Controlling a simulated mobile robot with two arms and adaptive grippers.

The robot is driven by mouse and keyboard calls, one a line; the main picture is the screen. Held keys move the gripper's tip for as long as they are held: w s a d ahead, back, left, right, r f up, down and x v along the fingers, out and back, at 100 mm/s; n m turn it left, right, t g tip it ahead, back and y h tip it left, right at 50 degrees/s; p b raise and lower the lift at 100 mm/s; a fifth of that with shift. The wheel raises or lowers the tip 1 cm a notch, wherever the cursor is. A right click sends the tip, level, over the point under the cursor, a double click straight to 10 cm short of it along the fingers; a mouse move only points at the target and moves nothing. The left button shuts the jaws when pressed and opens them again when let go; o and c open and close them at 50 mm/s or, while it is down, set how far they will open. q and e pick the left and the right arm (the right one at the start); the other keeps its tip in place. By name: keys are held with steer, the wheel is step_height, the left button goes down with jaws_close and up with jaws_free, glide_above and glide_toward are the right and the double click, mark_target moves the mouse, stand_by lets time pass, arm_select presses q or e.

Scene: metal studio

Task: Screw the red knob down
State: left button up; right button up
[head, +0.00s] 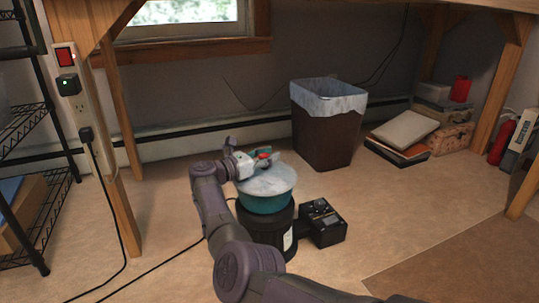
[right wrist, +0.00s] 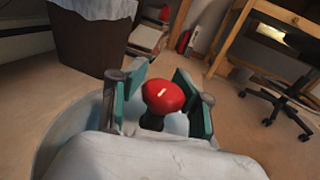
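The red knob (right wrist: 164,96) has a white mark on top and a dark stem below it. It sits over the pale lid (head: 268,180) of a teal bowl (head: 265,203) on a black base (head: 266,232). In the head view only a little of the knob (head: 264,155) shows. My right gripper (head: 254,158) is at the lid, with its fingers spread on either side of the knob. In the right wrist view the teal-padded fingers (right wrist: 163,80) flank the knob and look open; whether a pad touches it is hard to tell. My left gripper is out of view.
A black control box (head: 322,223) with a dial stands beside the base. A dark bin (head: 326,137) with a liner is behind it. Stacked boxes (head: 408,133) lie at the back right. A wire shelf (head: 22,130) and table leg are on the left. Cables cross the floor.

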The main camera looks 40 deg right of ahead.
steer(key=shift+r, duration=0.1)
steer(key=a, duration=1.2)
steer(key=shift+s, duration=0.15)
